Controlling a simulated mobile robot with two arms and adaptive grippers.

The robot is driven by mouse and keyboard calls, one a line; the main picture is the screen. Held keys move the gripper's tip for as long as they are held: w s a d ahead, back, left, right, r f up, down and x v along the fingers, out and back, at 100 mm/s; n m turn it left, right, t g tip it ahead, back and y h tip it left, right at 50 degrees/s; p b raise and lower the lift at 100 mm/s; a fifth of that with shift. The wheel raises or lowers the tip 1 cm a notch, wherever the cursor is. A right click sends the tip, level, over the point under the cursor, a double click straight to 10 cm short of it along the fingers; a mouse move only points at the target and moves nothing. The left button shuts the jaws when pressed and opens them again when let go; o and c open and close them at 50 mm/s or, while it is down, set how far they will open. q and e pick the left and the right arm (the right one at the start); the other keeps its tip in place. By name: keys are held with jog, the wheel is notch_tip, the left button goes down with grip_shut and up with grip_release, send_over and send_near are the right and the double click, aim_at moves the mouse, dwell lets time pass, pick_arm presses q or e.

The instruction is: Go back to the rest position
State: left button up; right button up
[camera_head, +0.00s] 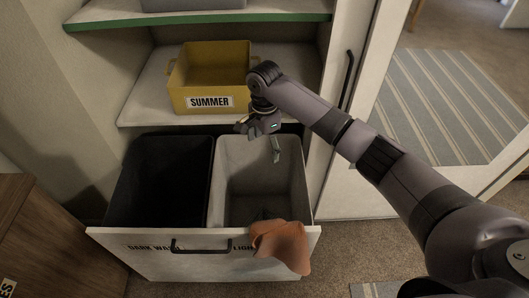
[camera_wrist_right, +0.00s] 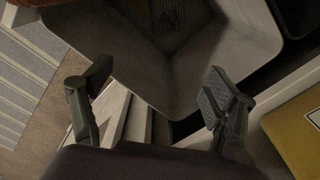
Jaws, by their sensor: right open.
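My right gripper (camera_head: 259,142) is open and empty above the back of the light grey bin (camera_head: 240,181). In the right wrist view its two fingers stand wide apart (camera_wrist_right: 160,85) with nothing between them, and the grey bin (camera_wrist_right: 205,60) is beyond them. An orange-brown cloth (camera_head: 280,245) hangs over the front edge of the drawer (camera_head: 140,262), beside the handle. Part of it may show at the upper left of the wrist view. Something dark lies low in the grey bin; I cannot tell what. My left gripper is not in view.
A black bin (camera_head: 160,180) stands left of the grey one in the pulled-out drawer. A yellow box (camera_head: 212,75) marked SUMMER sits on the shelf (camera_head: 148,90) close behind my gripper. A white door (camera_head: 352,150) is at right, a wooden cabinet (camera_head: 50,240) at lower left.

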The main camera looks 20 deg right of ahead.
jog(key=shift+r, duration=1.5)
jog(key=shift+r, duration=0.1)
